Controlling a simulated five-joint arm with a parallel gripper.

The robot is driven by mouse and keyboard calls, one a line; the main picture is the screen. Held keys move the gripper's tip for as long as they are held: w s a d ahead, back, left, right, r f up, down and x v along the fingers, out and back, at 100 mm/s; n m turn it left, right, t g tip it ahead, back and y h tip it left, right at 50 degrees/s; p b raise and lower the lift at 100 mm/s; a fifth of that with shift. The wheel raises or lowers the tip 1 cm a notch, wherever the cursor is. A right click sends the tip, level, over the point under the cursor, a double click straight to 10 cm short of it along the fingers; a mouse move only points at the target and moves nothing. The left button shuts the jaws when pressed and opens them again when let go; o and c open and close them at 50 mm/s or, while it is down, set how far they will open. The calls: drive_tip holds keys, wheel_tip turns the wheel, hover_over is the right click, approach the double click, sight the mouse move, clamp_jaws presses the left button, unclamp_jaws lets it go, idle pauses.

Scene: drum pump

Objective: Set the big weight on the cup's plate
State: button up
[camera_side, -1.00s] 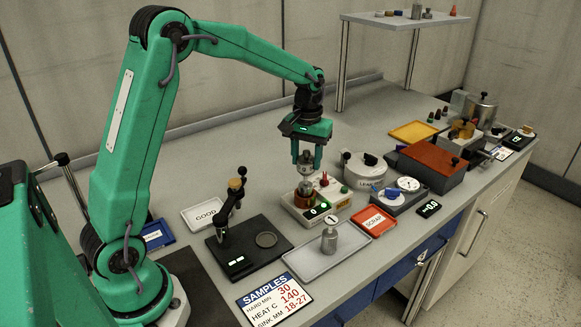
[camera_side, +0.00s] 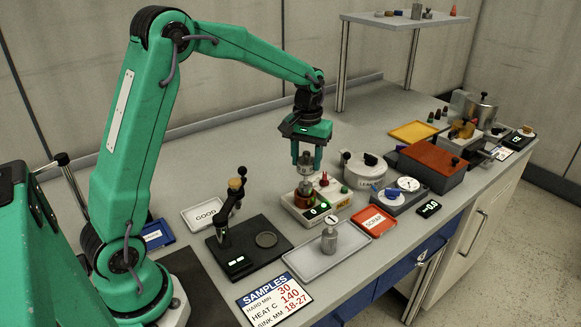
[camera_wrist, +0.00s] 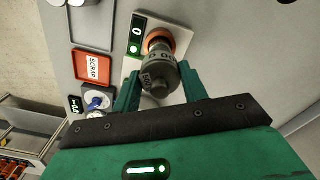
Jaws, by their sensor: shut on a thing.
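My gripper (camera_side: 306,160) is shut on a grey cylindrical weight (camera_wrist: 160,68), the big weight, with dark markings on its top and side. The fingers stand on either side of it in the wrist view. The weight is upright, directly over the orange-brown cup (camera_side: 304,199), whose rim (camera_wrist: 158,38) shows behind it in the wrist view. The weight's underside and the cup's plate are hidden, so I cannot tell whether they touch.
A grey tray (camera_side: 298,264) in front holds another grey weight (camera_side: 329,240). A black stand with a lever (camera_side: 229,215) is to the left. The red SCRAP tray (camera_side: 374,220) and a lidded pot (camera_side: 364,170) stand to the right. The bench behind my gripper is clear.

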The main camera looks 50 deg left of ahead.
sight(306, 152)
drive_tip(key=o, duration=2.1)
drive_tip(key=shift+r, duration=0.15)
drive_tip(key=shift+r, duration=3.9)
drive_tip(key=shift+s, duration=0.1)
